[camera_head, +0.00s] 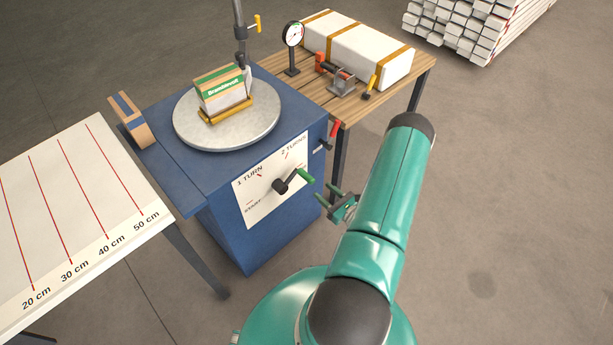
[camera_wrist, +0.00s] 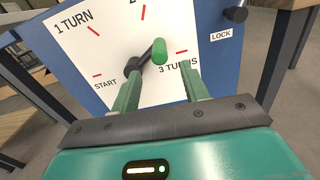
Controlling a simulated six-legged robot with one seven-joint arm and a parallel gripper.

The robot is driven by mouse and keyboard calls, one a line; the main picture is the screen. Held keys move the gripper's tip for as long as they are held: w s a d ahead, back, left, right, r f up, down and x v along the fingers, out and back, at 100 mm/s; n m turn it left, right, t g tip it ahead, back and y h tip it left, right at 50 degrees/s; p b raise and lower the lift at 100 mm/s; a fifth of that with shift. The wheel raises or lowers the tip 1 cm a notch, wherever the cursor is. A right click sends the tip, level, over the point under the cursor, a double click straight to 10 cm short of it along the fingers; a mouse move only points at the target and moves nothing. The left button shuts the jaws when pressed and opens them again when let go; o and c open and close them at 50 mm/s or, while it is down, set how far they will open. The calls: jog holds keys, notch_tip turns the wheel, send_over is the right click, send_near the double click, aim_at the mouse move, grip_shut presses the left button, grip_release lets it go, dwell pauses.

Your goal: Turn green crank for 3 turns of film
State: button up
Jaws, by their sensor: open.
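The green crank handle (camera_head: 305,176) sticks out from a dark crank arm on the white dial plate (camera_head: 257,195) on the front of the blue machine. In the wrist view the green handle (camera_wrist: 159,52) points toward the camera, right of the dark hub (camera_wrist: 134,66). The dial reads START, 1 TURN, 2 and 3 TURNS; the handle lies toward the 3 TURNS side. My gripper (camera_head: 343,197) is open, in front of the dial and to the right of the handle. In the wrist view its fingers (camera_wrist: 160,82) stand apart below the handle, not closed on it.
A turntable (camera_head: 262,131) bears a Brannhvelt box (camera_head: 219,88). A red lever (camera_head: 335,129) and a LOCK label (camera_wrist: 221,35) are at the machine's right. A wooden table (camera_head: 307,84) stands behind, a measuring table (camera_head: 60,170) at left.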

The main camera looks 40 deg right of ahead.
aim_at(306, 176)
jog(key=w, duration=1)
jog(key=shift+a, duration=0.15)
jog(key=shift+c, duration=0.5)
grip_shut()
